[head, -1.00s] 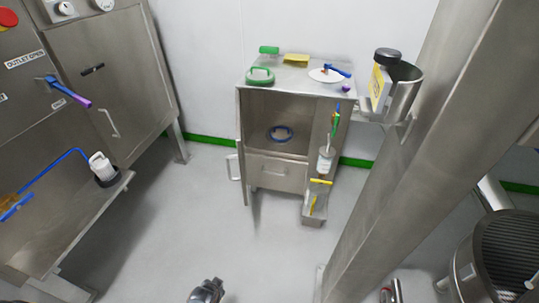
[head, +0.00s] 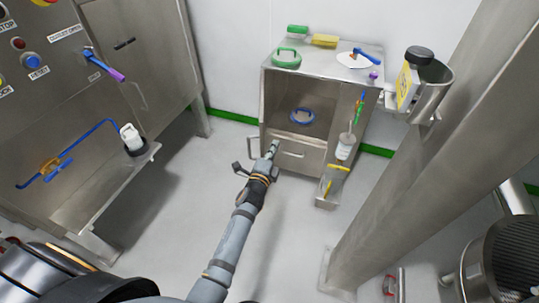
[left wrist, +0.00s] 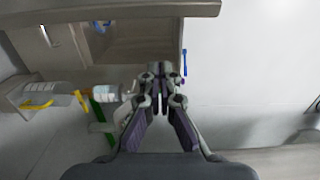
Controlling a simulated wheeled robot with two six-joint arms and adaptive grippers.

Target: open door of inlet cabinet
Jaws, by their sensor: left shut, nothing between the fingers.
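The steel cabinet (head: 328,62) stands by the back wall with its front compartment open to view. Its door (head: 263,108) stands out from the left side, seen nearly edge-on, with a bar handle (head: 253,147) on its outer left face. In the left wrist view the door (left wrist: 110,11) is a long steel slab across the top. My left gripper (head: 273,150) is shut and empty, in front of the cabinet's lower part and just right of the door handle. It also shows in the left wrist view (left wrist: 160,90). Contact with the door cannot be told. My right gripper is not in view.
A blue ring (head: 302,116) lies inside the compartment. A bottle (head: 345,146) and a steel bin (head: 326,202) hang on the cabinet's right side. A steel post (head: 410,180) stands at right, a control-panel machine (head: 60,100) at left. The floor between is clear.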

